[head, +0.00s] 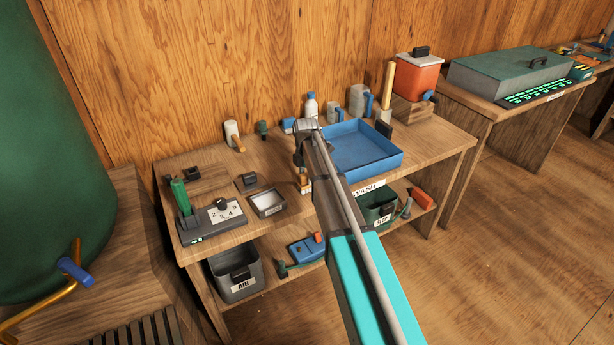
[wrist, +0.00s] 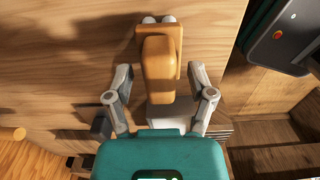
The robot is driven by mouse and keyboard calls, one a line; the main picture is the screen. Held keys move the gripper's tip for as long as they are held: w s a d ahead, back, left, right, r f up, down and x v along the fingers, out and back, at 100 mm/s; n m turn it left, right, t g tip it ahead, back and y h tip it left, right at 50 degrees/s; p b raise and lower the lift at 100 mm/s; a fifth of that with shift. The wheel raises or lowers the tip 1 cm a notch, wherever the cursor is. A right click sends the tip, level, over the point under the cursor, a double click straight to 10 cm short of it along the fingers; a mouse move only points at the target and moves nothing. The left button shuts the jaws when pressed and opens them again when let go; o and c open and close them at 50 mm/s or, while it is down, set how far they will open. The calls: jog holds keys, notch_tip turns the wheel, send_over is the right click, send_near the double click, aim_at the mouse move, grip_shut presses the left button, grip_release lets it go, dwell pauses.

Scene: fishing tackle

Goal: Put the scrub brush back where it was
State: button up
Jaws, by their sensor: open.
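The scrub brush (wrist: 160,66), an orange-tan wooden block with what look like pale bristle ends at its top, lies between the fingers of my gripper (wrist: 160,84) in the wrist view. The fingers are spread on both sides of it, with gaps showing. In the head view, my gripper (head: 303,174) is over the front middle of the workbench, left of the blue tray. A small tan part of the brush (head: 305,187) shows below it. My arm hides part of this area. I cannot tell what place the brush had before.
The blue tray (head: 385,161) stands right of my gripper on the workbench (head: 225,170). Left are a small grey tray (head: 267,203) and a scale-like device (head: 212,220). Bottles and mugs line the back. Bins (head: 236,272) stand on the lower shelf.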

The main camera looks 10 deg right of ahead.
aim_at(306, 174)
notch_tip(306, 174, up, 12)
jog(key=p, duration=1.2)
dwell(0.7)
jog(key=s+m, duration=2.1)
jog(key=s, duration=0.8)
jog(key=shift+m, duration=0.3)
